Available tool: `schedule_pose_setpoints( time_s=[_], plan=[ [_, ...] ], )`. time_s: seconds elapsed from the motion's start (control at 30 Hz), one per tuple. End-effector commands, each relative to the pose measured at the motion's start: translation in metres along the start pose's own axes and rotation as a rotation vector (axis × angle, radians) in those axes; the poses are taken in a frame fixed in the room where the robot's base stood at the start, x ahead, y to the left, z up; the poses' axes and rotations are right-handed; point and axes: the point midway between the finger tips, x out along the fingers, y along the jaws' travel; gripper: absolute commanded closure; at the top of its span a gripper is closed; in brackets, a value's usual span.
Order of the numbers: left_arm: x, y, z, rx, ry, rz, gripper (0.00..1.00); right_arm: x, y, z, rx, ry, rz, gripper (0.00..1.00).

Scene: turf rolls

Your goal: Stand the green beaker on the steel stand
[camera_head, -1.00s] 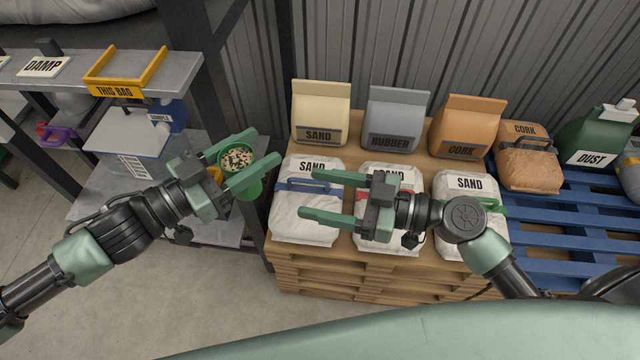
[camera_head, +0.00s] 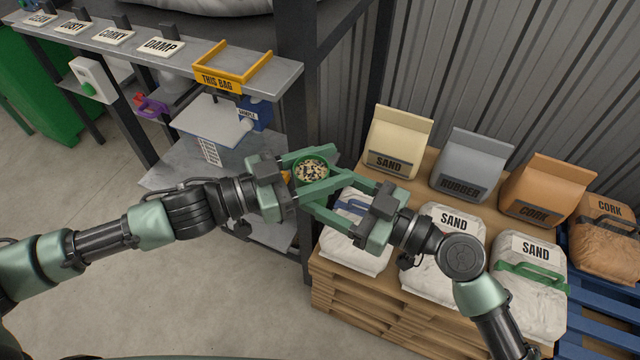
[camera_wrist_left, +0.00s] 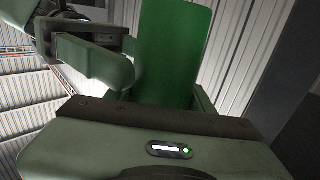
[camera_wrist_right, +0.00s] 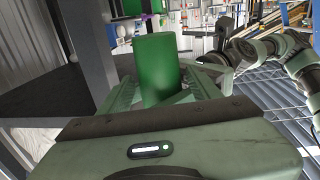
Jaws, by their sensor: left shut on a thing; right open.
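The green beaker (camera_head: 312,172) holds speckled granules and is upright in the head view. My left gripper (camera_head: 332,168) is shut on it, with a finger on either side. The beaker also shows between the left fingers in the left wrist view (camera_wrist_left: 172,50). My right gripper (camera_head: 322,190) is open, its fingers pointing at the beaker from the right. In the right wrist view the beaker (camera_wrist_right: 158,68) stands between the open right fingers; contact there is unclear. I cannot tell which steel surface is the stand.
A grey shelf (camera_head: 200,57) with a yellow frame and label cards is at upper left. A pallet stack (camera_head: 365,305) with sand, rubber and cork bags is at right. A dark post stands behind the beaker.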

Motion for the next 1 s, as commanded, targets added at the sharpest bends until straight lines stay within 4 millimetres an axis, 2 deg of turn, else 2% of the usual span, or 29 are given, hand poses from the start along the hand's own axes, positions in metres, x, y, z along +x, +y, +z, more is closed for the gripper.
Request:
schedule_pose_setpoints(
  time_s=[0.17, 0.47, 0.67, 0.7, 0.77, 0.8, 1.0],
  plan=[
    [0.0001, 0.0001, -0.0005, 0.0, 0.001, 0.0, 0.98, 0.0132, -0.0004, -0.0002, -0.001, -0.001, -0.001, 0.37],
    [0.0001, 0.0001, -0.0005, 0.0, 0.001, 0.0, 0.98, 0.0151, -0.0003, -0.0001, -0.001, -0.001, -0.001, 0.37],
    [0.0001, -0.0001, -0.0005, 0.0, 0.001, 0.0, 0.98, 0.015, -0.0006, 0.0, -0.001, -0.001, -0.002, 0.9],
    [0.0001, -0.0001, -0.0005, 0.0, 0.001, 0.0, 0.42, 0.015, -0.0007, -0.0004, -0.001, 0.0, -0.002, 0.93],
    [0.0001, -0.0002, -0.0005, 0.001, 0.001, 0.0, 0.25, 0.0149, -0.0007, -0.0004, -0.001, 0.0, -0.002, 0.93],
    [0.0001, -0.0002, -0.0004, 0.0, 0.001, 0.0, 0.22, 0.0149, -0.0006, -0.0004, -0.001, 0.0, -0.002, 0.93],
    [0.0001, -0.0001, -0.0003, 0.0, 0.0, 0.0, 0.22, 0.0148, -0.0003, -0.0004, -0.001, 0.0, -0.001, 0.93]
  ],
)
